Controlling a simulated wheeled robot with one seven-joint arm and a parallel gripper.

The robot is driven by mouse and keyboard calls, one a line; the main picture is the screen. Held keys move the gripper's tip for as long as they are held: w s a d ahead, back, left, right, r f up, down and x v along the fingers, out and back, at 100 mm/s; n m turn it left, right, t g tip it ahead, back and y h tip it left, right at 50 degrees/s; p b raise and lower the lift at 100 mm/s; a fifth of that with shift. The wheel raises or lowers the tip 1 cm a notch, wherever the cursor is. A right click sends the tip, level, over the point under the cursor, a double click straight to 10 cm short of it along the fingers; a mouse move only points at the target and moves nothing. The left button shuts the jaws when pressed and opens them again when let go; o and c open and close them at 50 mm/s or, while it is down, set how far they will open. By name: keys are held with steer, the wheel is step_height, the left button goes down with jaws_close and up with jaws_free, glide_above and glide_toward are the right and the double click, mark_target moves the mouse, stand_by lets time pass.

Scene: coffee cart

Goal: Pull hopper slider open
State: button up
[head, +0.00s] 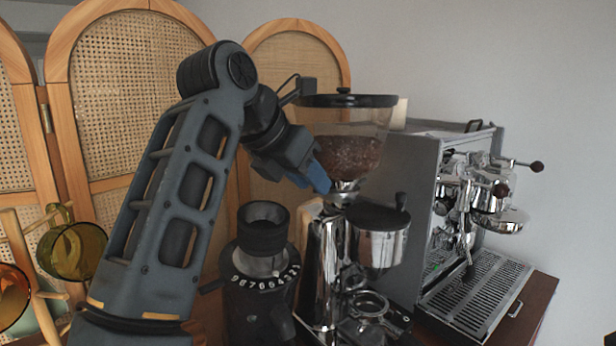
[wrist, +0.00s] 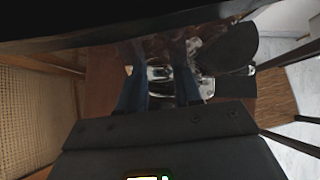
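The bean hopper (head: 352,155) is a clear funnel with a dark lid and brown beans, set on top of a chrome grinder (head: 325,262). Its metal neck (head: 344,187) is where the slider would sit, but I cannot make out the slider clearly. My gripper (head: 320,178) has blue fingers and is close to the left side of the neck; contact cannot be told. In the wrist view the two blue fingers (wrist: 160,90) are apart, with chrome parts visible in the gap. Nothing is clearly held.
A chrome espresso machine (head: 465,215) stands at the right with a drip tray (head: 478,298). A black grinder (head: 262,265) stands below my arm. Glass mugs (head: 73,250) hang at the left in front of a cane folding screen (head: 125,90).

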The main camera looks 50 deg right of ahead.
jaws_close()
stand_by(1.2)
